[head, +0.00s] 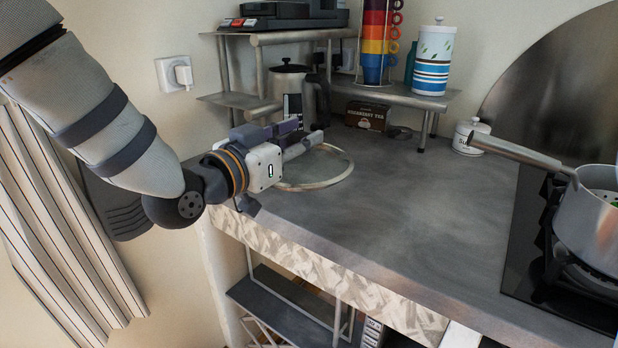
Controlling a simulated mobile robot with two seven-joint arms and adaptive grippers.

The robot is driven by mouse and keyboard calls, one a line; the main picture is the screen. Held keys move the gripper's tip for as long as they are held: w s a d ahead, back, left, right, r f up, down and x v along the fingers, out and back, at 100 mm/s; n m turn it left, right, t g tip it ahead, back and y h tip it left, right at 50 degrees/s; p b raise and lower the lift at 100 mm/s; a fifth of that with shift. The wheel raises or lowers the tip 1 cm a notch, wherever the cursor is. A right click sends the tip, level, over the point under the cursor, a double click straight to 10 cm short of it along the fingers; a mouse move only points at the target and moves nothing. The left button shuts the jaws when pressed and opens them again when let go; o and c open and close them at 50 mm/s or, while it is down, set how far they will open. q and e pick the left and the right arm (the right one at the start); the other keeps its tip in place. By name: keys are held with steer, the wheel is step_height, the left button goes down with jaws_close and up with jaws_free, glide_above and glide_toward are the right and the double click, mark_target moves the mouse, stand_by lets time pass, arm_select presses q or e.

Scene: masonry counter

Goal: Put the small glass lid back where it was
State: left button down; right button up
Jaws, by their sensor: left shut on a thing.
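A round glass lid (318,170) with a pale metal rim shows at the left part of the grey counter, close to its left end. My left gripper (305,143) reaches in from the left, over the far left part of the lid. It is shut on the lid, but the fingers and wrist hide the spot where it grips. I cannot tell whether the rim touches the counter or is slightly above it. My right gripper is not in view.
A metal kettle (291,84) and a shelf rack (415,97) stand behind the lid, with a dark tea box (366,116) beneath. A pot (592,215) sits on the hob (529,240) at right. The counter's middle (420,205) is clear.

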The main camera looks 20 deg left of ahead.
arm_select(q)
steer(key=w, duration=0.1)
steer(key=w+f, duration=0.1)
steer(key=w, duration=0.1)
steer(key=shift+w+a+f, duration=0.1)
steer(key=shift+w+f, duration=0.05)
steer(key=shift+f, duration=0.15)
steer(key=w+f, duration=0.1)
steer(key=w+f+b, duration=0.1)
steer(key=f, duration=0.1)
steer(key=w+f, duration=0.1)
steer(key=f, duration=0.1)
steer(key=shift+w, duration=0.35)
steer(key=shift+w+f+b, duration=0.2)
steer(key=shift+w+b, duration=0.05)
steer(key=shift+b, duration=0.05)
steer(key=f, duration=0.3)
steer(key=shift+w, duration=0.25)
steer(key=shift+f, duration=0.3)
steer(key=c, duration=1.2)
jaws_free()
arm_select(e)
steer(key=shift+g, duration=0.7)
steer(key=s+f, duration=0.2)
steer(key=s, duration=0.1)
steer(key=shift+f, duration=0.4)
arm_select(q)
steer(key=shift+o, duration=0.2)
